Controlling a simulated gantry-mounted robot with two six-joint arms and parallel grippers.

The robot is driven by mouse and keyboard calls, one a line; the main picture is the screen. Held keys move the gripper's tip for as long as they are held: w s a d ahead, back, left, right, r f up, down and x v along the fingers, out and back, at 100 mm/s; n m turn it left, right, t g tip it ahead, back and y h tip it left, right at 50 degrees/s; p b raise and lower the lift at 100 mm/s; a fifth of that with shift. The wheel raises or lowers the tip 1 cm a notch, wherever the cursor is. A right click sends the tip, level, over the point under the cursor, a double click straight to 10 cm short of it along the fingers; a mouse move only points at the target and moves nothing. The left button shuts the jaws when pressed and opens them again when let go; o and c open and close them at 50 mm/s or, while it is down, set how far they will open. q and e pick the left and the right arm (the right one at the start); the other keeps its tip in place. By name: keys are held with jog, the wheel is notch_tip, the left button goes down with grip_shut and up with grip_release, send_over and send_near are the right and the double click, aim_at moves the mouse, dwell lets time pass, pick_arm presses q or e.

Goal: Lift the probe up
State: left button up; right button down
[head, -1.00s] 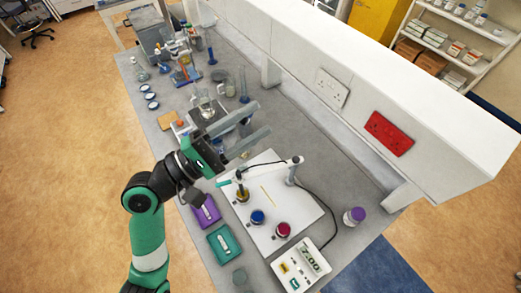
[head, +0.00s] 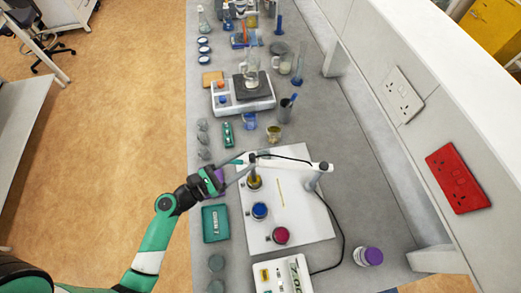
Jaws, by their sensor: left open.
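The probe (head: 253,163) is a slim dark-topped stick hanging from the white holder arm (head: 290,164). Its lower end is in a small jar with yellow contents (head: 254,182), on a white board (head: 300,215). My left gripper (head: 243,169) is open and reaches in from the left. Its fingertips are close beside the upper part of the probe, above the yellow jar. I cannot tell whether they touch it. My right gripper is not in view.
A blue jar (head: 260,210) and a red jar (head: 281,235) stand on the board. A meter (head: 283,275) with a cable is in front. A teal box (head: 215,223) lies left, a purple-lidded bottle (head: 369,256) right. A balance (head: 243,95) stands further back.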

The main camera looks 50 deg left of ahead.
pick_arm(q)
jog(key=w+d, duration=0.1)
jog(key=w, duration=0.5)
jog(key=shift+w, duration=0.25)
jog(key=shift+d, duration=0.1)
jog(key=shift+c, duration=0.2)
grip_shut()
jog(key=shift+r, duration=0.1)
dwell(0.7)
